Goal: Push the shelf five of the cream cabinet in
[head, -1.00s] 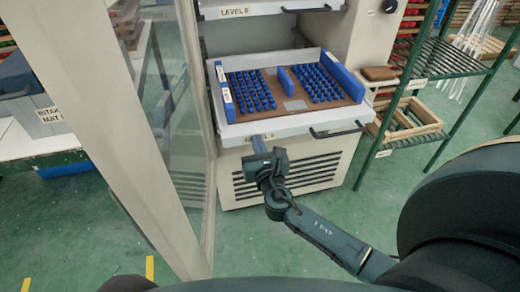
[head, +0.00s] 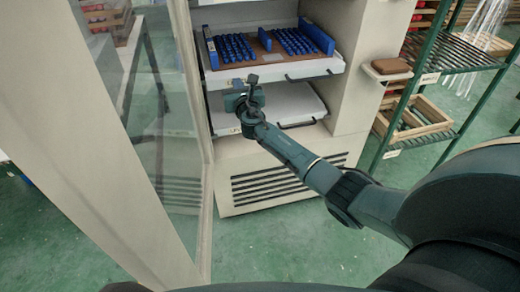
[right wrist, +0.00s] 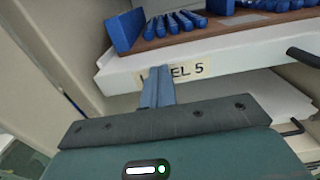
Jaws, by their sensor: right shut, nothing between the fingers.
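Shelf five (head: 322,67) is a white pull-out shelf in the cream cabinet (head: 352,60). It bears a brown-bottomed tray (head: 262,41) with blue side walls and rows of blue pieces. Its front label, partly covered, reads as level 5 in the right wrist view (right wrist: 188,70). It still juts out a little at the front. My right gripper (head: 252,79) is shut and empty, with its fingertips (right wrist: 157,78) at the shelf's front face, left of the dark handle (right wrist: 303,57). Contact looks likely, but I cannot be sure. My left gripper is out of view.
Another white shelf (head: 290,101) with a dark handle sits just below. The cabinet's glazed door (head: 165,110) stands open at left. A brown block (head: 391,66) rests on a side ledge. A green rack (head: 437,55) with a wooden crate (head: 420,118) stands at right.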

